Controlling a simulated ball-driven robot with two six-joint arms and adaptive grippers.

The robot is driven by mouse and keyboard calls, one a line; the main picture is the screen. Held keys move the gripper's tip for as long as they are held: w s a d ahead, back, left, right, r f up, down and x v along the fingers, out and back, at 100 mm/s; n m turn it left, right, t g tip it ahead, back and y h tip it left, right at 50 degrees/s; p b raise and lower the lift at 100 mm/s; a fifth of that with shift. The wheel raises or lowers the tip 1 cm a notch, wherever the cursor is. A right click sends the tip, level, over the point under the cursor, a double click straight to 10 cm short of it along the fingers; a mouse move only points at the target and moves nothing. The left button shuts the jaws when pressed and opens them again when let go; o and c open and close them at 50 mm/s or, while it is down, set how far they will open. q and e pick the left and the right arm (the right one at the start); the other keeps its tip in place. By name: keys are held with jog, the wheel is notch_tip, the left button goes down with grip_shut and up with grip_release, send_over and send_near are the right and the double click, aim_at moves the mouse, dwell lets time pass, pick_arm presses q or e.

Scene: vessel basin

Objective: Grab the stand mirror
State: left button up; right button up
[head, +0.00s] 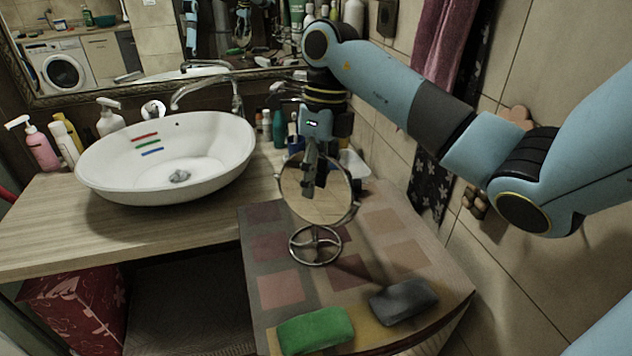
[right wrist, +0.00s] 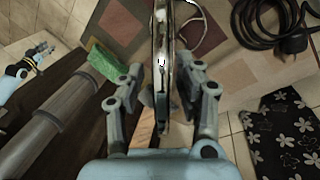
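The stand mirror has a round glass in a metal rim (head: 335,208) and a wire ring base (head: 315,246). It stands upright on the patterned mat at the right of the counter. My right gripper (head: 309,178) is at the upper part of the mirror, pointing down, and covers part of the glass. In the right wrist view the mirror (right wrist: 162,30) shows edge-on between the two spread fingers of the right gripper (right wrist: 164,92), with gaps at both sides. My left gripper (right wrist: 40,52) is small at the left edge of that view; its opening is unclear.
A green sponge (head: 316,331) and a grey sponge (head: 403,301) lie on the mat (head: 262,300) in front of the mirror. A white basin (head: 215,165) is to the left. Bottles (head: 278,129) stand behind. A tiled wall (head: 530,290) borders the right.

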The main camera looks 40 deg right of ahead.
jog(key=shift+d, duration=0.1)
jog(key=shift+c, duration=1.1)
jog(key=shift+d+f, duration=0.1)
jog(key=shift+d, duration=0.05)
grip_shut()
pick_arm(q)
jog(key=shift+s+d, duration=0.15)
jog(key=shift+d, duration=0.35)
jog(key=shift+a, duration=0.1)
